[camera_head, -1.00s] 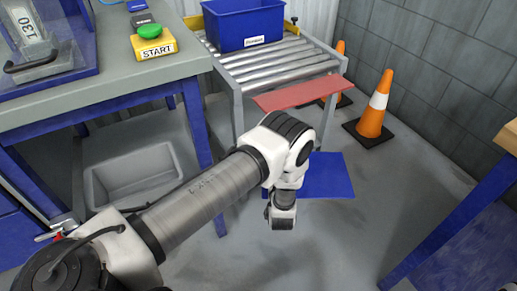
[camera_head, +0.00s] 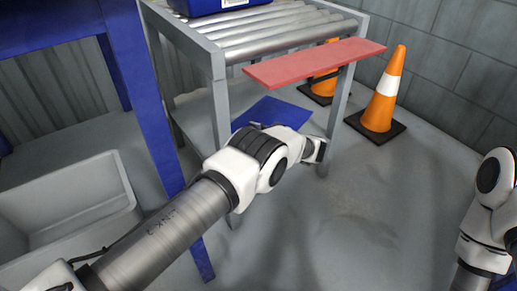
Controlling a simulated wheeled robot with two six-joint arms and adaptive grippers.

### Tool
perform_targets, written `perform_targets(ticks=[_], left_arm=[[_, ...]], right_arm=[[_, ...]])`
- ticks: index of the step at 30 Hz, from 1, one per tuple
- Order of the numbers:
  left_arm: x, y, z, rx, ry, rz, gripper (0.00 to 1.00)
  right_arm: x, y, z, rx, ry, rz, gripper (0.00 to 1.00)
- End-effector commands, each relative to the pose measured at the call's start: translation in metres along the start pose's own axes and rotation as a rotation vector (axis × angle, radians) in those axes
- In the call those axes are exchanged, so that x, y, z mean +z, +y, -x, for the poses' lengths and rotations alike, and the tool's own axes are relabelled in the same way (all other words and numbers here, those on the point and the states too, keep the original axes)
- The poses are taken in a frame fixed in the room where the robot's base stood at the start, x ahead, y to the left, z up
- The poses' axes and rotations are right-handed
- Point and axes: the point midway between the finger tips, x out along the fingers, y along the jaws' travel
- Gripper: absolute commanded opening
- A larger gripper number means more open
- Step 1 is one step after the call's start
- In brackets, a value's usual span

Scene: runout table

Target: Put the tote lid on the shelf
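A flat blue panel, which looks like the tote lid (camera_head: 280,111), is under the roller table, between its legs. It lies on or just above the grey lower shelf (camera_head: 196,120); I cannot tell which. My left arm covers its near edge. My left wrist (camera_head: 315,150) is just right of and nearer than the lid.
The roller table (camera_head: 285,30) carries a blue tote (camera_head: 215,4) and has a red board (camera_head: 315,63) at its near end, above the lid. Orange cones (camera_head: 385,95) stand at the right. A grey bin (camera_head: 75,215) and blue bench leg (camera_head: 150,110) are at the left. Floor at centre right is clear.

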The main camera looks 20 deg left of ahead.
Motion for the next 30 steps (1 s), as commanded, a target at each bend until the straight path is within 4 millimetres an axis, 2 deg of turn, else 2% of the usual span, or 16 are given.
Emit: perform_targets(ticks=[1,3,12,23,24,25,26,30], left_arm=[[0.021,-0.001,-0.003,0.0,0.0,-0.002,0.0],[0.037,0.0,-0.006,0.001,0.001,-0.001,0.0],[0.083,0.0,-0.013,0.002,0.001,0.0,0.0],[0.083,0.0,-0.013,0.003,0.001,0.0,0.0],[0.083,0.0,-0.013,0.004,0.001,-0.001,0.38],[0.083,0.0,-0.013,0.004,0.001,-0.001,0.48],[0.083,0.0,-0.013,0.004,0.001,-0.001,0.56],[0.083,0.0,-0.013,0.004,0.001,-0.001,0.56]], right_arm=[[-0.002,0.0,-0.017,0.001,0.006,0.003,0.41],[-0.006,0.0,-0.029,0.002,0.016,0.007,0.41],[-0.017,0.0,-0.064,0.006,0.05,0.022,0.41],[-0.018,0.0,-0.06,0.006,0.052,0.023,0.41],[-0.018,0.0,-0.06,0.006,0.052,0.023,0.41],[-0.018,0.0,-0.06,0.006,0.052,0.023,0.41],[-0.018,0.0,-0.06,0.006,0.052,0.023,0.41],[-0.018,0.0,-0.06,0.006,0.052,0.023,0.41]])
